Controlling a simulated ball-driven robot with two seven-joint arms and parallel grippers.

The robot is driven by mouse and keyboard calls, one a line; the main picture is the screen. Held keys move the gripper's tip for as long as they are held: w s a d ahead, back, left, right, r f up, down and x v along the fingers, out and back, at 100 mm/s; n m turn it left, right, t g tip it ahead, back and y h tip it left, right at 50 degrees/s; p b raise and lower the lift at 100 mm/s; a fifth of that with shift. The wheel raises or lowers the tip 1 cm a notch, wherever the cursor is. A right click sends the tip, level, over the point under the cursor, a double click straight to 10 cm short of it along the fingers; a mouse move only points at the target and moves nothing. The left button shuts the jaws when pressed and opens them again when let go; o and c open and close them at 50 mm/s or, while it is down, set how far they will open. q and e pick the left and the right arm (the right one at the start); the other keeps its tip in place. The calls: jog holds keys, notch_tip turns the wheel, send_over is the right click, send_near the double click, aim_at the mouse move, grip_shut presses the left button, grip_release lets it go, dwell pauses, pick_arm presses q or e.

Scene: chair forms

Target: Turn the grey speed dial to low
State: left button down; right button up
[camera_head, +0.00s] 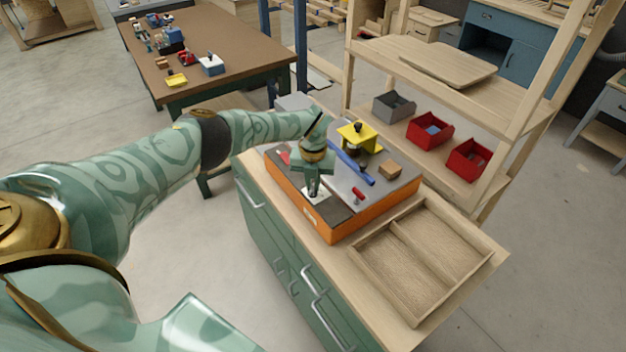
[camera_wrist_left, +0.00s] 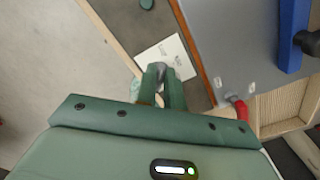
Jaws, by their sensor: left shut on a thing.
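The grey speed dial (camera_wrist_left: 158,69) shows in the wrist view between the fingertips of my left gripper (camera_wrist_left: 161,84). The fingers are shut on it, and they hide part of it. A white label plate (camera_wrist_left: 178,52) with small marks lies around the dial; I cannot read its marks. In the head view my left gripper (camera_head: 314,188) points down at the front of the orange-sided machine (camera_head: 348,222), and it hides the dial there. My right gripper is not in view.
The machine's grey top carries a blue bar (camera_head: 352,164), a yellow part (camera_head: 358,136), a wooden block (camera_head: 390,170) and a red handle (camera_head: 358,194). A divided wooden tray (camera_head: 447,246) lies right of it. Red bins (camera_head: 430,133) stand on the shelf behind.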

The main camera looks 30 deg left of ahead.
aim_at(313, 185)
pick_arm(q)
jog(key=shift+w+r+n, duration=0.1)
jog(key=shift+n, duration=0.3)
jog(key=c, duration=1.5)
grip_release()
jog(key=shift+r+p, duration=0.3)
jog(key=shift+r, duration=0.1)
notch_tip(313, 185, up, 15)
jog(key=p, duration=0.3)
jog(key=shift+r, duration=0.2)
